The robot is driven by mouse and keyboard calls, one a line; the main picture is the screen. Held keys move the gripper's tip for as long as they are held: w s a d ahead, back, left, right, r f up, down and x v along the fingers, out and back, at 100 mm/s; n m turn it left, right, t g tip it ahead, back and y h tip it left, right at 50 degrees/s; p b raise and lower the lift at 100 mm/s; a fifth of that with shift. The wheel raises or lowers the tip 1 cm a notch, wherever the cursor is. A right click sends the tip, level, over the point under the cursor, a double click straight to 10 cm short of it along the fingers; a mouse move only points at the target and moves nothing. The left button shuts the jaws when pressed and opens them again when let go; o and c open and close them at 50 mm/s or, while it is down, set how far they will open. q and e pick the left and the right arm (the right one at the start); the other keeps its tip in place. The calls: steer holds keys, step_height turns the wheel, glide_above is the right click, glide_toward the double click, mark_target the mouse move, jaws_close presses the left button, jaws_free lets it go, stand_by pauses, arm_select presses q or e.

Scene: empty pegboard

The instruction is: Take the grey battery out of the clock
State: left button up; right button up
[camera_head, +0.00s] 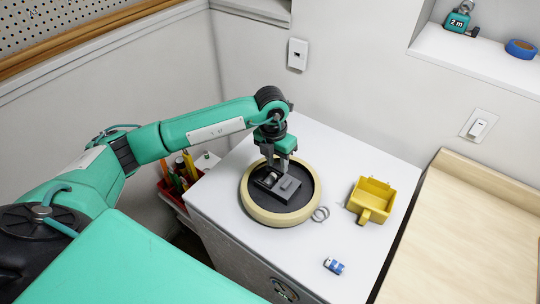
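The clock (247,202) lies back-up on the white cabinet top, a round body with a cream rim and a black inside. A dark grey battery housing (289,188) sits in its middle. A small light grey piece, which looks like the grey battery (270,179), shows in the housing's left part, partly hard to make out. My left gripper (276,167) points down just above the housing's far side. Its two fingers look apart, with nothing clearly between them; whether they touch the battery cannot be told. My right gripper is out of view.
A blue and white battery-like piece (334,266) lies at the front of the cabinet top (235,245). Metal rings (321,213) lie beside the clock. A yellow bin (372,198) stands at right. A red holder with tools (173,194) is left of the cabinet.

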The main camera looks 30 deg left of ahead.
mark_target(271, 178)
arm_select(q)
steer(key=shift+w+a+r+y, duration=0.1)
steer(key=shift+a+y, duration=0.15)
steer(key=shift+a, duration=0.4)
steer(key=shift+w+a+r+y, duration=0.1)
steer(key=shift+a+y, duration=0.15)
steer(key=shift+a, duration=0.35)
steer(key=shift+f+b, duration=1.65)
steer(key=shift+f, duration=1.85)
steer(key=shift+f+b, duration=0.85)
steer(key=shift+f, duration=0.15)
steer(key=c, duration=0.5)
steer(key=shift+c, duration=0.2)
steer(key=shift+d, duration=0.25)
steer(key=shift+r, duration=0.1)
